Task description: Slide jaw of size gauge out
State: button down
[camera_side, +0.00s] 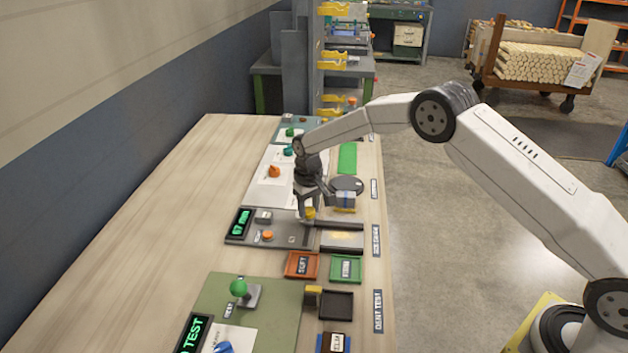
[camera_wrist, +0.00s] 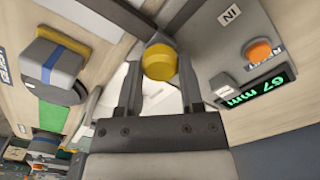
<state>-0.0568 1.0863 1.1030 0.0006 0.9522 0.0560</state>
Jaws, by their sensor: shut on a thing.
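The size gauge (camera_side: 282,231) is a grey plate on the bench, with a green-lit display (camera_wrist: 258,88) reading "67 mm" in the wrist view. Its jaw carries a yellow knob (camera_wrist: 160,62), which also shows in the side view (camera_side: 310,213). A dark bar (camera_side: 340,225) reaches right from the knob area. My gripper (camera_side: 309,208) points down over the gauge and is shut on the yellow knob, one finger on each side in the wrist view. The fingers partly hide the jaw under the knob.
An orange button (camera_side: 267,235) sits on the gauge plate. Orange (camera_side: 288,265) and green (camera_side: 345,280) trays lie in front. Close right of my gripper stands a grey block with a blue band (camera_side: 345,198). The bench's left side is bare.

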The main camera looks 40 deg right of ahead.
jog(key=shift+w+d, duration=1.2)
jog(key=shift+d, duration=0.05)
jog(key=shift+c, duration=1.1)
grip_release()
jog(key=shift+r, duration=0.1)
notch_tip(320, 180, up, 8)
jog(key=shift+f, duration=0.2)
